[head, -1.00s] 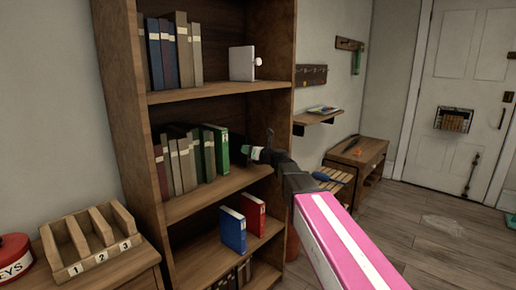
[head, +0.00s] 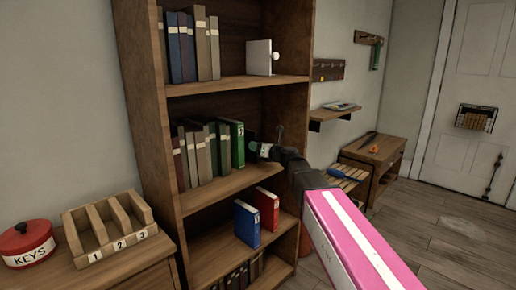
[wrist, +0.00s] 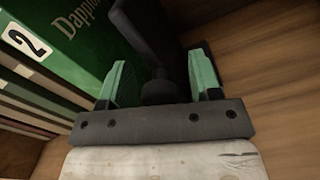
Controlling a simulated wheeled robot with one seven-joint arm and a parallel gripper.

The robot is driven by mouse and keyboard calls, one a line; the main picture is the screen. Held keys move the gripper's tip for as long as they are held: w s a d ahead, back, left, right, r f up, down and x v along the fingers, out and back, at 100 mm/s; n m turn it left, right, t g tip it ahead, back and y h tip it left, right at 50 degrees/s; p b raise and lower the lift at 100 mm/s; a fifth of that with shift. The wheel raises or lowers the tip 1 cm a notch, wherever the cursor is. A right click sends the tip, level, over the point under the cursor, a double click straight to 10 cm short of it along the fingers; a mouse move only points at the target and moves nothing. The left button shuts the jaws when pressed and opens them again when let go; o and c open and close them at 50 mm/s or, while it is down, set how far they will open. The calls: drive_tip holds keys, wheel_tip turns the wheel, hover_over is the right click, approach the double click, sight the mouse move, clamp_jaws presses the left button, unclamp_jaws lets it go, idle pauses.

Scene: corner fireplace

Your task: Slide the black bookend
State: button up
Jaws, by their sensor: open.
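The black bookend (wrist: 148,35) is a dark upright plate with a round knob, beside a green book (wrist: 75,40) marked 2 in the wrist view. My gripper (wrist: 158,78) is open, with its two green fingers on either side of the knob; I cannot tell whether either finger touches it. In the head view my gripper (head: 256,149) reaches into the middle shelf, just right of the green book (head: 237,144). There the bookend is small, dark and mostly hidden.
The wooden bookcase (head: 160,130) holds a row of books left of my gripper. A white object (head: 259,58) stands on the shelf above. Blue (head: 246,223) and red (head: 267,208) binders stand below. The middle shelf looks bare to the right of the bookend.

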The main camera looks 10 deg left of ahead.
drive_tip(key=v, duration=1)
drive_tip(key=shift+s+d, duration=0.25)
